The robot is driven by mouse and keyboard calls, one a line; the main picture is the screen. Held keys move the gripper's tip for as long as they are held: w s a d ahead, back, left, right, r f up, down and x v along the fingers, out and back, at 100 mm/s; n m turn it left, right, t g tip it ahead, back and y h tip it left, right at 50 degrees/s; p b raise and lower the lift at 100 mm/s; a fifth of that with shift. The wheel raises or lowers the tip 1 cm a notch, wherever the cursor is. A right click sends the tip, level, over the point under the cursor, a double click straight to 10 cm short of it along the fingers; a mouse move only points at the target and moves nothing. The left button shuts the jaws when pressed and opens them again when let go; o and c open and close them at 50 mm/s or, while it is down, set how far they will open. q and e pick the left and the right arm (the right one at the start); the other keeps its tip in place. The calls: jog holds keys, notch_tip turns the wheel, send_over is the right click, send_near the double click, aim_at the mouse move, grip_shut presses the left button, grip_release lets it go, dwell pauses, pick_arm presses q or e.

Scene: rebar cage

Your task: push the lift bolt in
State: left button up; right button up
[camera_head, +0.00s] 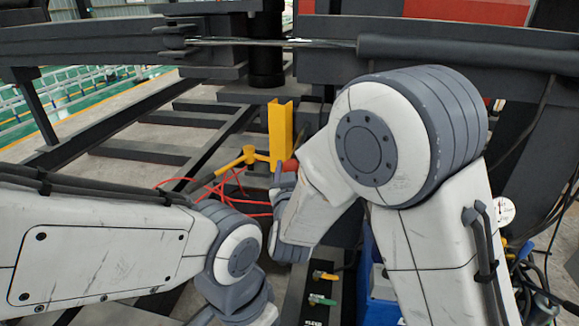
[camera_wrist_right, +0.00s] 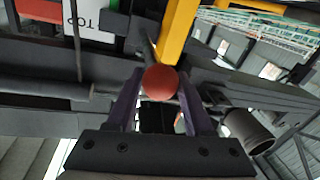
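The lift bolt shows its red ball knob (camera_wrist_right: 160,82) in the right wrist view. The knob (camera_head: 290,166) also shows in the head view, beside the yellow upright bracket (camera_head: 281,133). My right gripper (camera_wrist_right: 160,84) has its two dark fingers apart, one on each side of the knob near the fingertips. I cannot tell whether they touch it. In the head view the right gripper (camera_head: 284,172) is partly hidden by its own wrist. The bolt's shaft is mostly hidden behind the knob. My left arm comes in low at the left; its gripper is out of view.
Red cables (camera_head: 225,187) lie loosely left of the bracket. Dark beams cross at the top, with a black vertical cylinder (camera_head: 266,55) behind the bracket. A panel with small valve handles (camera_head: 322,299) and a blue box (camera_head: 373,275) stand below my right arm.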

aim_at(294, 153)
grip_shut()
jog(key=w, duration=0.2)
jog(key=w+d, duration=0.1)
jog(key=w, duration=0.1)
jog(key=shift+w, duration=0.2)
jog(key=shift+w+r, duration=0.15)
jog(key=o, duration=1.2)
grip_release()
jog(key=shift+w, duration=0.1)
jog(key=s+b, duration=0.1)
jog(key=s, duration=0.9)
jog(key=shift+s, duration=0.25)
